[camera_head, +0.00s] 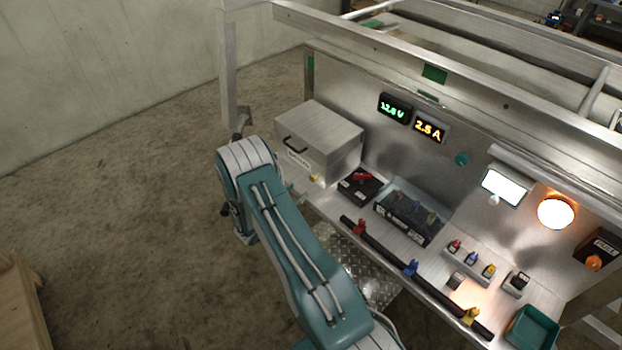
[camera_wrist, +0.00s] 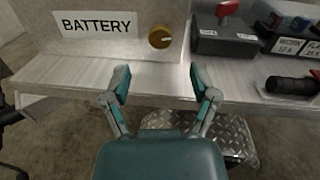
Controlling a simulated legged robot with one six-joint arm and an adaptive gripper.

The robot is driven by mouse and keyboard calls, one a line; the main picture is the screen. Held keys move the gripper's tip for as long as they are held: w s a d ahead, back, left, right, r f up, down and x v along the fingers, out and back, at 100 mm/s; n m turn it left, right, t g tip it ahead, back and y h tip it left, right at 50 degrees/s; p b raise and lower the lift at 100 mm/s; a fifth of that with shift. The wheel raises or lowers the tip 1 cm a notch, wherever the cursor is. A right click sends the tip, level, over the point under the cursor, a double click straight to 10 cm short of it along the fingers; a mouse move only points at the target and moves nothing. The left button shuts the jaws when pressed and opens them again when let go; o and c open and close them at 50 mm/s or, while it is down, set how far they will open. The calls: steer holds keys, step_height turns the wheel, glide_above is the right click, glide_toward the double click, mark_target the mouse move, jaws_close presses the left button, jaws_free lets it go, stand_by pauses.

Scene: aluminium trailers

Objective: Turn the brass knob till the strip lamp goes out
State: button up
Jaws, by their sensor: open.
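The brass knob (camera_wrist: 160,37) is on the front of the metal box labelled BATTERY (camera_wrist: 97,24). Its pale pointer mark faces right. In the head view the knob (camera_head: 313,177) is a small yellow spot at the box's lower front. My gripper (camera_wrist: 159,73) is open and empty, its fingers apart below the knob in the picture, not touching it. The knob appears between and beyond the fingertips. A round lamp (camera_head: 556,211) glows orange.
A black unit with a red switch (camera_wrist: 224,36) stands just right of the knob. A dark bar with coloured clamps (camera_head: 411,268) runs along the shelf front. Displays read 12.8 V (camera_head: 394,108) and 2.5 A (camera_head: 429,128). A teal bin (camera_head: 532,330) sits lower right.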

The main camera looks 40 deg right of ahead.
mark_target(311, 179)
steer(key=d, duration=0.5)
steer(key=w+d, duration=0.1)
steer(key=d, duration=0.1)
steer(key=shift+w+d, duration=0.1)
steer(key=shift+d, duration=0.05)
jaws_close()
